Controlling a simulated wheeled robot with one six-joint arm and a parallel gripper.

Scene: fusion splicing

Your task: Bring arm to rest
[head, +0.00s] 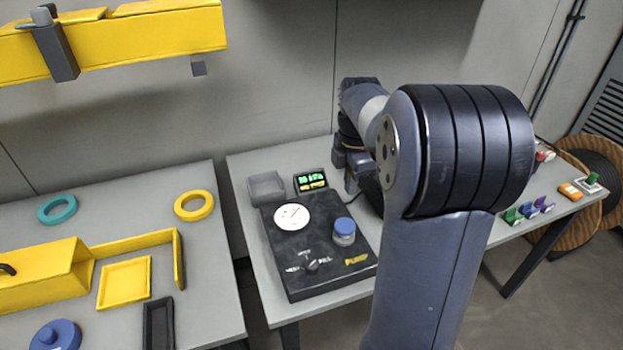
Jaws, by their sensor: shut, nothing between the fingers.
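My arm rises in the right half of the head view and reaches over the table with the pump unit. My gripper (358,163) is partly hidden behind my own arm. It is shut and holds nothing. It is near the back right of the pump unit (325,262), above the table; its exact height is hard to tell.
The pump unit has a dial (292,217) and a blue-capped knob (344,231). Small colored parts (528,211) lie at the right. The left table (130,206) holds rings and yellow fixtures.

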